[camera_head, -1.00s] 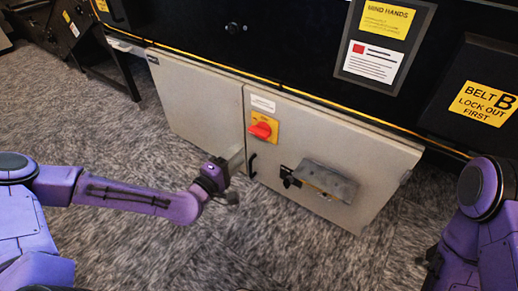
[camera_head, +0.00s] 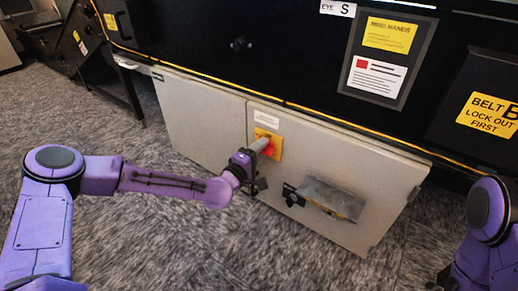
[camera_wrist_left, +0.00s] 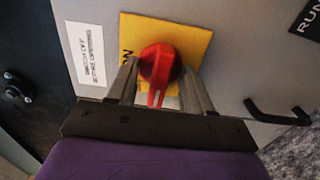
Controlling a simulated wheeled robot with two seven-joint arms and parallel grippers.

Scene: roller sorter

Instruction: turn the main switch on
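The main switch is a red rotary knob (camera_wrist_left: 157,64) on a yellow plate (camera_wrist_left: 190,40) on the grey cabinet door. In the head view the yellow plate (camera_head: 276,148) shows, and my left gripper (camera_head: 262,145) partly covers the red knob (camera_head: 268,150). In the left wrist view the two fingers of my left gripper (camera_wrist_left: 158,85) stand on either side of the knob, apart from each other. Narrow gaps seem to show beside the knob's grip; I cannot tell whether the fingers touch it. My right gripper (camera_head: 445,278) is mostly cut off at the lower right.
A black door handle (camera_wrist_left: 275,112) sticks out near the switch. A grey box (camera_head: 330,197) and a black latch (camera_head: 292,195) project from the cabinet door (camera_head: 340,155). A white label (camera_wrist_left: 90,53) is beside the yellow plate. The carpet (camera_head: 180,235) in front is clear.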

